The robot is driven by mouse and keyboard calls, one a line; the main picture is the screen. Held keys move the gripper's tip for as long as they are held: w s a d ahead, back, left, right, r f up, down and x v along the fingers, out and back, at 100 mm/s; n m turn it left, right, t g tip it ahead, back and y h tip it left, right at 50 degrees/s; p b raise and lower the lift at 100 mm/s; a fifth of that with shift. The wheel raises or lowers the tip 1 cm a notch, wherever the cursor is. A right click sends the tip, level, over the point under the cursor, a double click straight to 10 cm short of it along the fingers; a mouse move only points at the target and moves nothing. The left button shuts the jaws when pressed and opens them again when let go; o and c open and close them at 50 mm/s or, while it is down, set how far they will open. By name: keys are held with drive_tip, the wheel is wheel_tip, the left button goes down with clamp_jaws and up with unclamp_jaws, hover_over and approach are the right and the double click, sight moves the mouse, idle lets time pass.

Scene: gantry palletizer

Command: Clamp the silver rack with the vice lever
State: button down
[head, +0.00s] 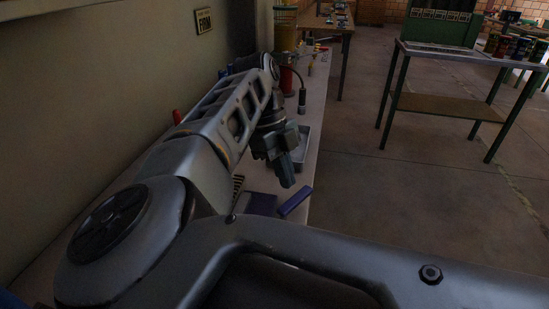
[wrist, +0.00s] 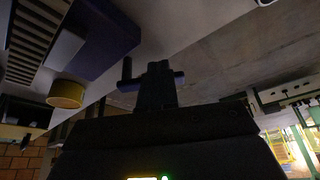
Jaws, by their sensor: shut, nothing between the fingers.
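My gripper (head: 287,176) is shut and empty, pointing down above the workbench in the head view. In the wrist view its dark fingers (wrist: 157,75) are close together. A dark blue block (head: 262,204), perhaps part of the vice, sits on the bench below and left of the gripper; it also shows in the wrist view (wrist: 103,35). A separate blue bar (head: 296,201) lies just right of it. A pale slotted piece (wrist: 37,32), possibly the silver rack, is beside the block in the wrist view. I cannot clearly make out the vice lever.
A silver tray (head: 303,146) lies behind my gripper on the bench (head: 316,105). A yellow cylinder (wrist: 67,93) stands near the slotted piece. A wall runs along the left, and a green-legged table (head: 440,105) stands across the open floor (head: 400,185).

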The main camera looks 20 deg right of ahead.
drive_tip(key=shift+s+d, duration=0.2)
drive_tip(key=shift+s, duration=0.25)
